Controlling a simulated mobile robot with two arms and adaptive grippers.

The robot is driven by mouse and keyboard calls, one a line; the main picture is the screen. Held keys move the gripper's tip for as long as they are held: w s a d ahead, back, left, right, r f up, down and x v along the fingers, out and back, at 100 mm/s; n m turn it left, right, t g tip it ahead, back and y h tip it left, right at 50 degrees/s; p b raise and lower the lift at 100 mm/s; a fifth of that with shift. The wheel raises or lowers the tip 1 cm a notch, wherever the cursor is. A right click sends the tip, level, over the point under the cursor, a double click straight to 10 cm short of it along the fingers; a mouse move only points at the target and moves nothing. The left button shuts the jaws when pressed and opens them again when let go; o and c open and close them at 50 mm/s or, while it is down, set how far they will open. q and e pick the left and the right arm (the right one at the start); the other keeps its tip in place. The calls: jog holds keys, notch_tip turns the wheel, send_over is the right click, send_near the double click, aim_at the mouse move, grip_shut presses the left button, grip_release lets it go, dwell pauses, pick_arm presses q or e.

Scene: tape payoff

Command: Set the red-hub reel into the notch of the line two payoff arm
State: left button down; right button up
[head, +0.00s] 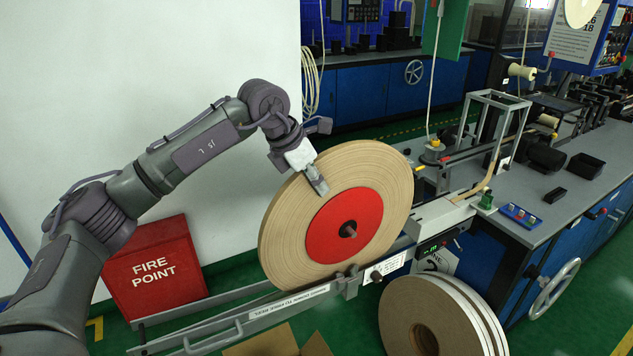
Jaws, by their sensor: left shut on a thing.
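The large reel of tan tape (284,233) with a red hub (325,238) stands upright, its face turned to me and slightly right. A short dark shaft (348,230) sticks out of the hub's middle. My left gripper (318,182) comes in from the upper left and is shut on the reel's upper left part. The payoff arm (290,306) is a grey rail with a printed label, low in front of the reel. An upright notched bracket (349,281) on it stands below the shaft, which shows apart from it. The reel's back side is hidden. My right gripper is out of view.
Flat reels with brown and white sides (425,318) lean at the lower right. Open cardboard (272,342) lies at the bottom. A red FIRE POINT box (155,268) stands behind my left arm. A grey-topped blue bench (540,205) with machinery fills the right.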

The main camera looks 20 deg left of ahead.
aim_at(319, 205)
pick_arm(q)
jog(key=shift+w+f+b, duration=0.1)
jog(key=shift+f+b, duration=1.8)
jog(key=shift+f, duration=0.65)
jog(key=shift+d+f, duration=0.1)
jog(key=shift+f, duration=0.1)
jog(key=shift+f+b, duration=1.7)
jog(key=shift+f, duration=0.75)
jog(key=shift+f+b, duration=0.35)
jog(key=shift+w+f+b, duration=0.1)
jog(key=shift+f+b, duration=1.15)
jog(key=shift+f, duration=0.55)
